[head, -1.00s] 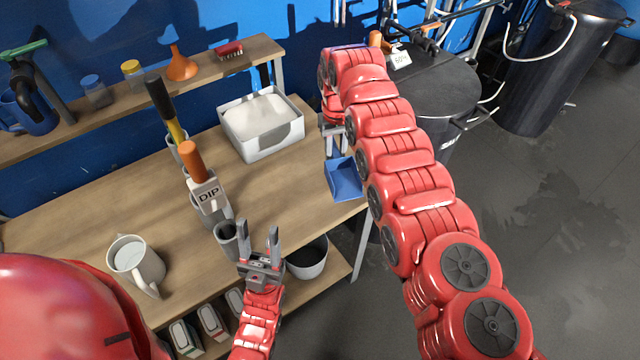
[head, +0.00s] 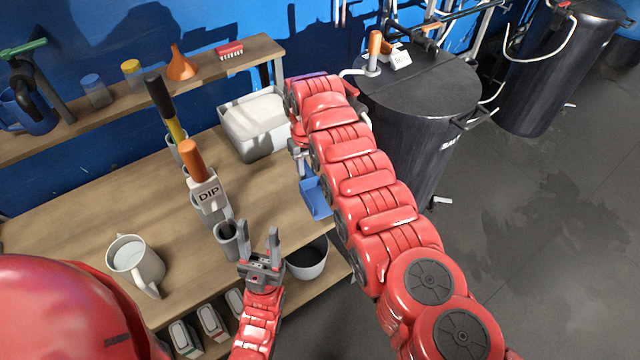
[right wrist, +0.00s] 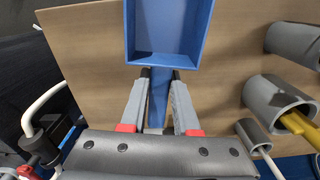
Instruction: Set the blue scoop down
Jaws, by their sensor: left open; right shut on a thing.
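The blue scoop (head: 316,198) is at the right end of the wooden workbench in the head view, mostly hidden behind my right arm. In the right wrist view the scoop (right wrist: 166,57) shows its tray with the handle running down between the fingers. My right gripper (right wrist: 159,76) is shut on the scoop's handle; in the head view it is largely hidden by the arm. The scoop is over the bench top; I cannot tell whether it touches it. My left gripper (head: 262,240) is open and empty at the bench's front edge.
A white bin (head: 255,125) stands left of my right arm. A grey holder marked DIP (head: 208,195), grey cups and a white jug (head: 135,262) stand further left. A shelf (head: 215,72) runs along the back. A black barrel (head: 425,110) stands to the right.

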